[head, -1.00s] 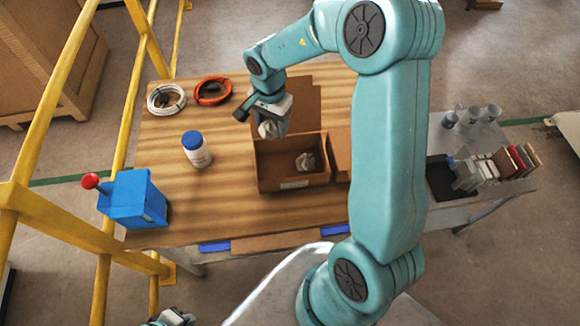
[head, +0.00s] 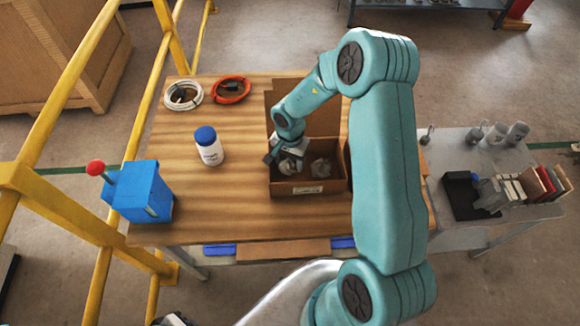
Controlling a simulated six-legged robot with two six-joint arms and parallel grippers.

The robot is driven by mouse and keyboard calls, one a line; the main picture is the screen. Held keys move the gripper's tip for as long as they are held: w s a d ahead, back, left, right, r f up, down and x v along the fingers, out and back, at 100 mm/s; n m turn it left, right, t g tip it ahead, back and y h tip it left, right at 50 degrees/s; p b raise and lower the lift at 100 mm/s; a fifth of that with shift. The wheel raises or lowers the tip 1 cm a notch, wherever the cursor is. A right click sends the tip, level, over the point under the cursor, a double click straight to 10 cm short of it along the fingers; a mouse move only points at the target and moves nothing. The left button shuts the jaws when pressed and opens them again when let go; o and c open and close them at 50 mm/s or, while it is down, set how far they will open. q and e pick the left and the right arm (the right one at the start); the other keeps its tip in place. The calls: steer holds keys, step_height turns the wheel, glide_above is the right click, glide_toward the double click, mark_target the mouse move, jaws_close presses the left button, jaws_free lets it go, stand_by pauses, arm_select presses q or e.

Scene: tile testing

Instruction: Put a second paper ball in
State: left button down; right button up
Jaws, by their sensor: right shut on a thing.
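An open cardboard box (head: 312,187) stands on the wooden table, its back flap raised. One crumpled grey paper ball (head: 320,168) lies inside it on the right. My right gripper (head: 287,160) reaches down into the left part of the box. It is shut on a second paper ball (head: 287,167), partly hidden by the fingers and low in the box; I cannot tell whether it touches the bottom. My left gripper (head: 176,320) barely shows at the bottom edge, too cut off to read.
On the wooden table (head: 190,235) stand a white bottle with blue lid (head: 209,147), white (head: 183,95) and orange (head: 231,89) cable coils, and a blue box with red knob (head: 140,192). A grey side table (head: 460,226) holds cups and books. Yellow rails stand left.

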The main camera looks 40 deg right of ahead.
mark_target(290, 167)
step_height(290, 167, down, 4)
steer(key=shift+w+r+b, duration=0.1)
steer(key=shift+b, duration=0.2)
steer(key=shift+r, duration=0.15)
steer(key=o, duration=1)
steer(key=shift+d+f, duration=0.1)
steer(key=shift+f, duration=0.1)
